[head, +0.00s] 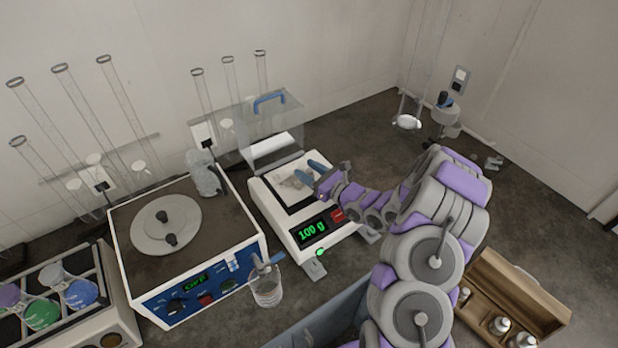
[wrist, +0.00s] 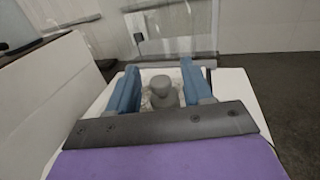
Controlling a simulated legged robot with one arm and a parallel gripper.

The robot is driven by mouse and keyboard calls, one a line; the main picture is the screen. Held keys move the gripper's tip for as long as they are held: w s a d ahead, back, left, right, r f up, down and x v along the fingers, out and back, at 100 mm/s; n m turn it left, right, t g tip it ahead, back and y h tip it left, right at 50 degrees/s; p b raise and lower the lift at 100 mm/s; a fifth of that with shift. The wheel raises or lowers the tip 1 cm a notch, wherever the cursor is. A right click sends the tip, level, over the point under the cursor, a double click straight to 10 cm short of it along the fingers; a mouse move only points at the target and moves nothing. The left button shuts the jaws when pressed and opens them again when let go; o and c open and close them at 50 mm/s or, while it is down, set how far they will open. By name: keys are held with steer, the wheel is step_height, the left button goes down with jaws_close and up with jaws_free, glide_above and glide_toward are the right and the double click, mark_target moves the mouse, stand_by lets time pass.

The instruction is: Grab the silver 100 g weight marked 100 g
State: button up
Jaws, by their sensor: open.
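A small grey weight with a round knob (wrist: 161,92) stands on the pan of the balance, seen in the wrist view. Its marking cannot be read. My gripper (wrist: 156,82) is open, its blue fingers on either side of the weight with a gap at each side. In the head view my gripper (head: 307,172) hangs over the balance pan and largely hides the weight. The balance (head: 292,236) is white, and its green display reads 100 g.
A clear cover with a blue handle (head: 269,99) stands behind the pan. A hot plate (head: 190,255) is to the left, with a glass beaker (head: 266,291) at its front corner. An open wooden box (head: 545,300) with several silver weights lies at the lower right.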

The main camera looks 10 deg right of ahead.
mark_target(310, 169)
steer(key=shift+c, duration=0.4)
steer(key=shift+d, duration=0.1)
jaws_close()
steer(key=shift+r, duration=0.4)
step_height(310, 169, up, 3)
steer(key=shift+r+p, duration=0.2)
steer(key=shift+p, duration=0.5)
steer(key=s+a+p, duration=0.3)
steer(key=s+p, duration=0.4)
steer(key=s, duration=0.8)
steer(key=shift+s+r, duration=0.25)
steer(key=shift+r, duration=0.2)
